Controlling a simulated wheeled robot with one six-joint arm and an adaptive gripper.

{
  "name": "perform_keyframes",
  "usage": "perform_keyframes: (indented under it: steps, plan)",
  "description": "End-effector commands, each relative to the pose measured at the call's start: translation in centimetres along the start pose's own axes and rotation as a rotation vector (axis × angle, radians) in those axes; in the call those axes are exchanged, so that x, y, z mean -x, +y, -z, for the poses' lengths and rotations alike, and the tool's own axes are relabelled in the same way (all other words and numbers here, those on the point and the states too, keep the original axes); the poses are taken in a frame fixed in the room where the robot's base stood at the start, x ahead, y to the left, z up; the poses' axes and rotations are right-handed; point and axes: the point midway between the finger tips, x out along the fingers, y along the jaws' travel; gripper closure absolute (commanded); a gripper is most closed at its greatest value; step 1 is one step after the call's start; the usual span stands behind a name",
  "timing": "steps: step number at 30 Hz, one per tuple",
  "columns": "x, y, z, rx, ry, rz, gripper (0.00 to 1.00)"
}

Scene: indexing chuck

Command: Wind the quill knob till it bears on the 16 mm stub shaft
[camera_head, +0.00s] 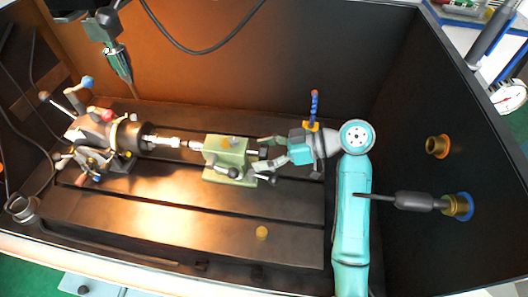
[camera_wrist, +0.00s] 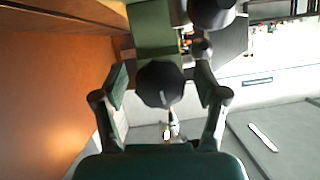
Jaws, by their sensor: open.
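The green tailstock (camera_head: 226,157) stands on the slotted bed, right of the chuck (camera_head: 127,135). The bright stub shaft (camera_head: 165,142) reaches from the chuck toward the tailstock. The dark quill knob (camera_head: 263,152) sticks out of the tailstock's right side. My gripper (camera_head: 266,152) is open with its fingers around the knob's end. In the wrist view the faceted black knob (camera_wrist: 160,84) sits between the spread fingers of my gripper (camera_wrist: 161,76), with a gap on each side.
Dark walls enclose the bed behind and at the right. A green nozzle (camera_head: 117,58) hangs above the chuck. A yellow disc (camera_head: 262,233) lies on the clear front of the bed. Dark levers (camera_head: 235,172) stick out at the tailstock's front.

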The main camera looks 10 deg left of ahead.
Motion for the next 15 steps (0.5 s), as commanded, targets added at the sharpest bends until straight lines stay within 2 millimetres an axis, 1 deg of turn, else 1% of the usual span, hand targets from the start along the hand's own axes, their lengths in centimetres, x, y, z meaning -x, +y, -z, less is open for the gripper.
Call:
perform_keyframes:
  steps: [5,15]
  plan:
    - [0.7,0.0,0.0,0.000,0.001,-0.001,0.28]
    - [5.7,0.1,0.0,0.000,0.000,-0.003,0.28]
